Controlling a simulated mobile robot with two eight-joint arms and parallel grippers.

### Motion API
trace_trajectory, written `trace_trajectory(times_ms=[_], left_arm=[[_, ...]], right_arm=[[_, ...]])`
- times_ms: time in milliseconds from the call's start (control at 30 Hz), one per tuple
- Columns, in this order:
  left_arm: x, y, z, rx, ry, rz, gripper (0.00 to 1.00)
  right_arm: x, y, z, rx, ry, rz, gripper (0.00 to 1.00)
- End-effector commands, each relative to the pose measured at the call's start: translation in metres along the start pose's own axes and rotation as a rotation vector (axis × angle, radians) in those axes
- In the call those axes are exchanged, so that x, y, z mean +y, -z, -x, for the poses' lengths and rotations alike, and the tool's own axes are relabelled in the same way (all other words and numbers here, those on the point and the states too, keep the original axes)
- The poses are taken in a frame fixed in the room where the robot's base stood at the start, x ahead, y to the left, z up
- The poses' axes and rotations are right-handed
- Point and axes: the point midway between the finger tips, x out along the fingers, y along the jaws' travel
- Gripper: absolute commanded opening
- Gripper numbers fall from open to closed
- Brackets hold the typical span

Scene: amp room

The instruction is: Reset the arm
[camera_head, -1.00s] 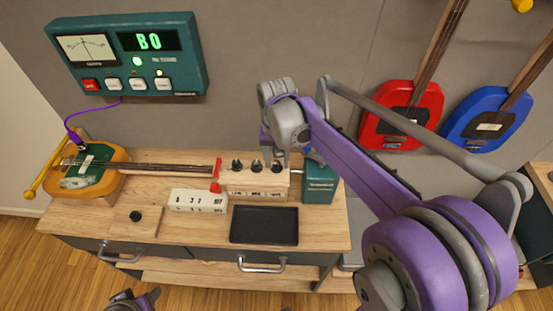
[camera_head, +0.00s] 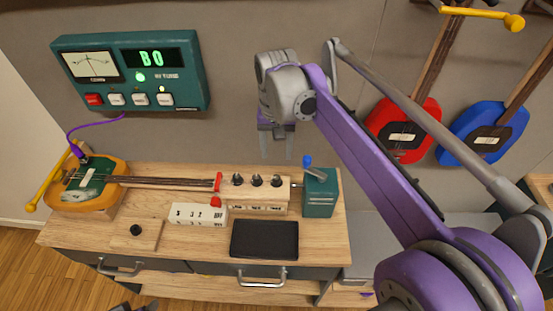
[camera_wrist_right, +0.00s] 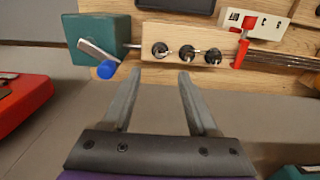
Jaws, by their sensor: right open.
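My right arm (camera_head: 375,155) is purple and grey and reaches in from the lower right. Its gripper (camera_head: 277,155) points down and is open and empty, in front of the wall and above the back of the workbench. In the right wrist view the two grey fingers (camera_wrist_right: 155,75) stand apart with nothing between them. The block with several black knobs (camera_wrist_right: 190,45) lies beyond the fingertips. The teal box (camera_head: 320,195) with a blue-tipped crank (camera_head: 308,161) stands to the right of that block. Of my left arm only a dark bit shows at the bottom edge.
The wooden workbench (camera_head: 330,238) holds a yellow-green guitar (camera_head: 85,190), a white number block (camera_head: 198,215) and a black tray (camera_head: 264,239). A teal tuner panel (camera_head: 130,72) hangs on the wall. Red (camera_head: 405,130) and blue (camera_head: 485,132) guitars hang at right.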

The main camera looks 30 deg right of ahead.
Motion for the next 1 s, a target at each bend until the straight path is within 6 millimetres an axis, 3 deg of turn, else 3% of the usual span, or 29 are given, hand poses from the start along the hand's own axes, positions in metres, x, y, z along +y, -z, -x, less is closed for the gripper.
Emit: trace_trajectory(times_ms=[667, 833, 1000], left_arm=[[0.0, 0.0, 0.0, 0.0, 0.0, 0.0, 0.6], [0.0, 0.0, 0.001, 0.0, 0.0, 0.0, 0.6], [0.0, 0.001, 0.001, 0.0, 0.0, 0.0, 0.6]], right_arm=[[0.0, -0.003, 0.006, 0.006, 0.003, 0.008, 0.59], [0.0, -0.033, -0.011, 0.075, 0.029, 0.095, 0.59], [0.005, -0.087, -0.05, 0.213, 0.074, 0.263, 0.59]])
